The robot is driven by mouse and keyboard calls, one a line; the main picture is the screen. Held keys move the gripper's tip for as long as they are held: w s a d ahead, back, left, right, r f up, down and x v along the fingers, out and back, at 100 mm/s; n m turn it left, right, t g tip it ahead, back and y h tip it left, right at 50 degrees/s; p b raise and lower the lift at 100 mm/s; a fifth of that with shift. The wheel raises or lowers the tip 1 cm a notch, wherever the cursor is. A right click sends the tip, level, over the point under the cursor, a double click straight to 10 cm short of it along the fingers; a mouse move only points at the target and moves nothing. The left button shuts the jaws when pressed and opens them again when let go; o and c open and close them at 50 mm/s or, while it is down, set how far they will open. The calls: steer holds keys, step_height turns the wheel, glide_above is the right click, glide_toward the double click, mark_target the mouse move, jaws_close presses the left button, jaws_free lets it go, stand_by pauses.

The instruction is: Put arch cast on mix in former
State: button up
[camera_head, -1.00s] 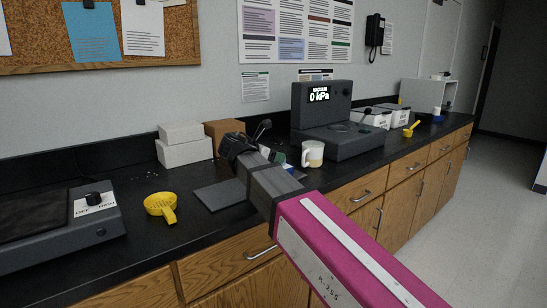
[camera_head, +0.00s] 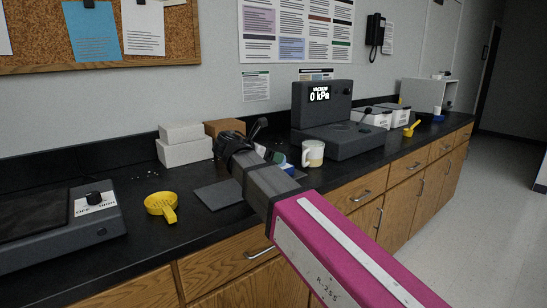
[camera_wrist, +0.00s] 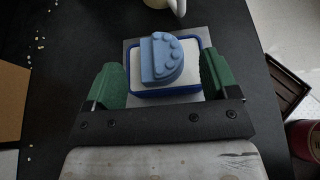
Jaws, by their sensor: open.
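The arch cast (camera_wrist: 162,60), light blue with tooth-like bumps, lies flat over the white mix (camera_wrist: 186,80) in the wrist view. The mix fills the former (camera_wrist: 166,93), a shallow tray with a dark blue rim. Seen from above, the cast's far end overlaps the far rim. My gripper (camera_wrist: 161,66) is open, with one green finger on each side of the former and neither holding the cast. In the head view my gripper (camera_head: 246,136) is over the counter and hides most of the cast and former.
A grey mat (camera_head: 217,195) lies on the black counter (camera_head: 130,240). A mug (camera_head: 313,153) and a vacuum unit (camera_head: 345,139) stand to the right. White boxes (camera_head: 187,152) stand behind. A yellow scoop (camera_head: 161,204) and a switched device (camera_head: 95,225) are left.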

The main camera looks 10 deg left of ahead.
steer(key=v, duration=1)
